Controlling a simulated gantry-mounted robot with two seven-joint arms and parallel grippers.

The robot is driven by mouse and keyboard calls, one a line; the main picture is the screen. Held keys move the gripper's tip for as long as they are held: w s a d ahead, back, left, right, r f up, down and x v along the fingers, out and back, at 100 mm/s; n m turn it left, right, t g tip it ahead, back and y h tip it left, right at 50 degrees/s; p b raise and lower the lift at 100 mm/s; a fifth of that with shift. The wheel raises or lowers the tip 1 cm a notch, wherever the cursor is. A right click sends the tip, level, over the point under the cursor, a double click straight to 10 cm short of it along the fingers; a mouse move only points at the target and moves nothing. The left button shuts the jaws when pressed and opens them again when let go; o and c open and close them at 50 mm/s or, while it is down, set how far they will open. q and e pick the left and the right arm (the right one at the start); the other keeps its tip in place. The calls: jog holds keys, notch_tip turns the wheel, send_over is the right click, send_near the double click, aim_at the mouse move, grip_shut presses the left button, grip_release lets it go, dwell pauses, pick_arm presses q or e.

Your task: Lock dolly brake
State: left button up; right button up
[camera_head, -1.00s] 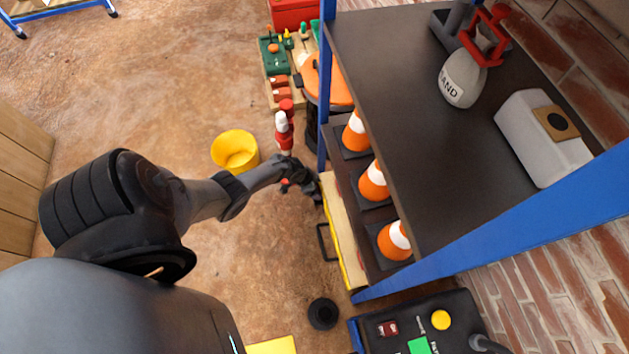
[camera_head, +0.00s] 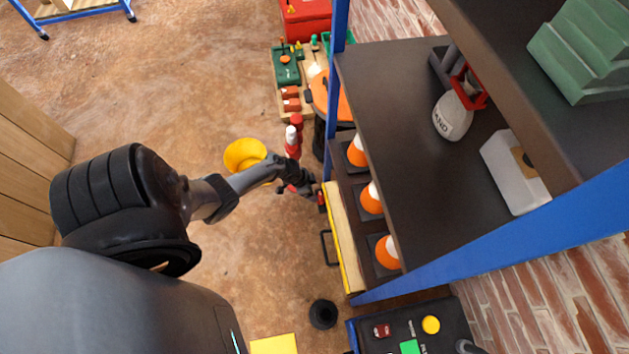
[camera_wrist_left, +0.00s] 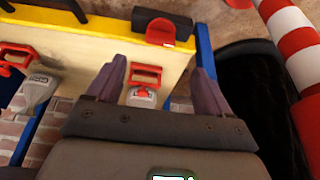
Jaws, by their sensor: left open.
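A red rounded part on a black bracket, seemingly the brake pedal (camera_wrist_left: 160,32), is on that rim; a small red part (camera_head: 321,198) shows at the dolly's near corner in the head view. My left gripper (camera_head: 306,188) is beside that corner. Its two fingers (camera_wrist_left: 155,82) are apart with nothing gripped; the red part appears beyond them. My right gripper is out of view.
The shelf rack (camera_head: 400,110) with a blue post stands close right of the gripper, holding orange cones (camera_head: 387,252). A yellow bucket (camera_head: 243,154) and a red-white post (camera_head: 293,140) stand nearby; the post is close at right in the wrist view. Open floor lies left.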

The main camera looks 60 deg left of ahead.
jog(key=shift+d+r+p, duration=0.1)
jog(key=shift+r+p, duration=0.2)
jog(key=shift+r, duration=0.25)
